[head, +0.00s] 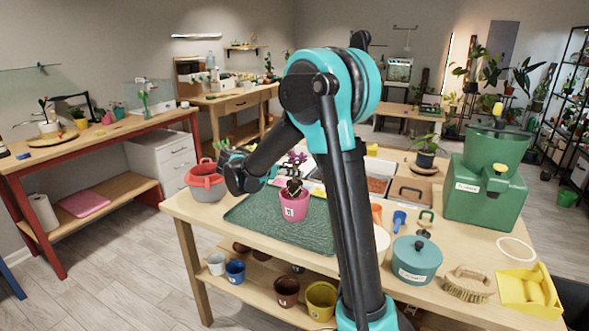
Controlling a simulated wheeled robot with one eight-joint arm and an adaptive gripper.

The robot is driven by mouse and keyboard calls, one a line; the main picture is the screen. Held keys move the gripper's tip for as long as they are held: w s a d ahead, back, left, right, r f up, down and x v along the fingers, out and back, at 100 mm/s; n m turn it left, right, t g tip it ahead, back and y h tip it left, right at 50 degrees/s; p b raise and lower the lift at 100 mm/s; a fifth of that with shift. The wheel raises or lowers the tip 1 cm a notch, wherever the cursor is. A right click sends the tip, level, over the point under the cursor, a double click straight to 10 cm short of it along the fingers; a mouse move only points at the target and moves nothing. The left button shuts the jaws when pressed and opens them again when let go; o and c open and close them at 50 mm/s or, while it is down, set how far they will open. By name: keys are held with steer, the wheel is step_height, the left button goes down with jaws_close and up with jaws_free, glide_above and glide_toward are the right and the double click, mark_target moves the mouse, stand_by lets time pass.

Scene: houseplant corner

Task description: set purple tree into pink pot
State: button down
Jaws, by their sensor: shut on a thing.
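The purple tree (297,160) has purple leaves on a dark stem. It stands roughly upright at the pink pot (295,207), its dark lower part at the pot's mouth. I cannot tell whether it rests on the bottom. The pink pot stands upright on the green mat and has a white label. My gripper (282,174) reaches in from the left at stem height, just above the pot's rim. It is shut on the purple tree; its fingertips are small and hard to make out. My arm hides part of the mat to the right.
The green mat (256,215) lies on the wooden table. A red and grey pot (206,184) stands at the left edge. A teal lidded pot (416,260), brush (467,284), yellow dustpan (530,291) and green machine (485,195) stand right. Several pots sit on the lower shelf.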

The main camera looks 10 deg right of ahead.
mark_target(294, 188)
steer(key=shift+f, duration=2.75)
steer(key=shift+f, duration=0.55)
steer(key=c, duration=1.5)
jaws_free()
steer(key=shift+o, duration=0.2)
